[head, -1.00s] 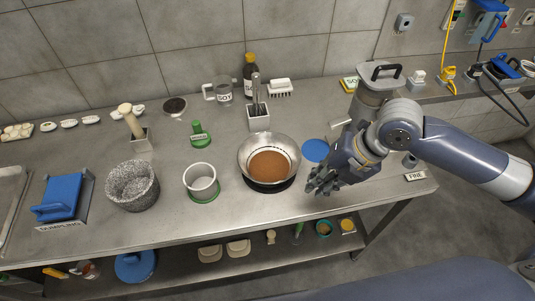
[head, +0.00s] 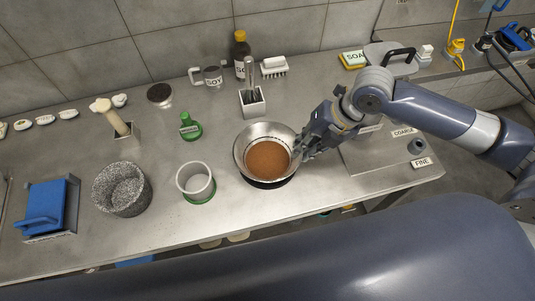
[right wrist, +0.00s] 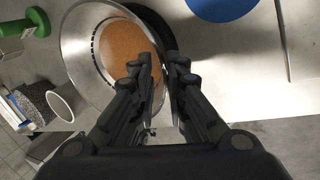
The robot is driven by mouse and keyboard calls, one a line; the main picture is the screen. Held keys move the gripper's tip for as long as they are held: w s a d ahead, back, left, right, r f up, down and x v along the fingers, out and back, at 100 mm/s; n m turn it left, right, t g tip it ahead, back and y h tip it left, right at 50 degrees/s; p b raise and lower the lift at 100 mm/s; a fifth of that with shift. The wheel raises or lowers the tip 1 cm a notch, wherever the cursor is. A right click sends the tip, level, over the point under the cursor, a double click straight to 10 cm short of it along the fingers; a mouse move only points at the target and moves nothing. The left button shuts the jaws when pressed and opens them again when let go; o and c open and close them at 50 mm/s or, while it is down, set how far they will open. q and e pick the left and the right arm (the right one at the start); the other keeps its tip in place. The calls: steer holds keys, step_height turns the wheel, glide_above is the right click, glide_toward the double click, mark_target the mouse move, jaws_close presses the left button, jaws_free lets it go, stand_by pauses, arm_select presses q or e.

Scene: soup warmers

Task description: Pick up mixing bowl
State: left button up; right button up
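The mixing bowl (head: 247,138) is a metal bowl with a wide flared rim and orange-brown contents. It sits upright on a dark round base on the steel counter. In the right wrist view the bowl (right wrist: 82,45) fills the upper left. My right gripper (head: 304,150) is at the bowl's right rim. In the right wrist view its two dark fingers (right wrist: 160,62) are apart, with the bowl's edge near the gap between them. I cannot tell whether either finger touches the bowl. My left gripper is in neither view.
A white cup on a green ring (head: 196,182) and a speckled grey pot (head: 121,190) stand left of the bowl. A square utensil holder (head: 252,103) stands behind it. A grey board (head: 375,160) lies to the right. The counter in front is clear.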

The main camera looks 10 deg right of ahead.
mark_target(285, 162)
steer(key=x, duration=0.2)
steer(key=p+x, duration=0.1)
steer(key=x, duration=0.2)
steer(key=shift+s+a+r, duration=0.1)
steer(key=shift+s+a, duration=0.1)
steer(key=shift+a, duration=0.05)
steer(key=shift+c, duration=1.4)
jaws_close()
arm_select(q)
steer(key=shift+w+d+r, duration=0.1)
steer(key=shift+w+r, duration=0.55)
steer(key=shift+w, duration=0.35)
arm_select(e)
steer(key=shift+r, duration=0.15)
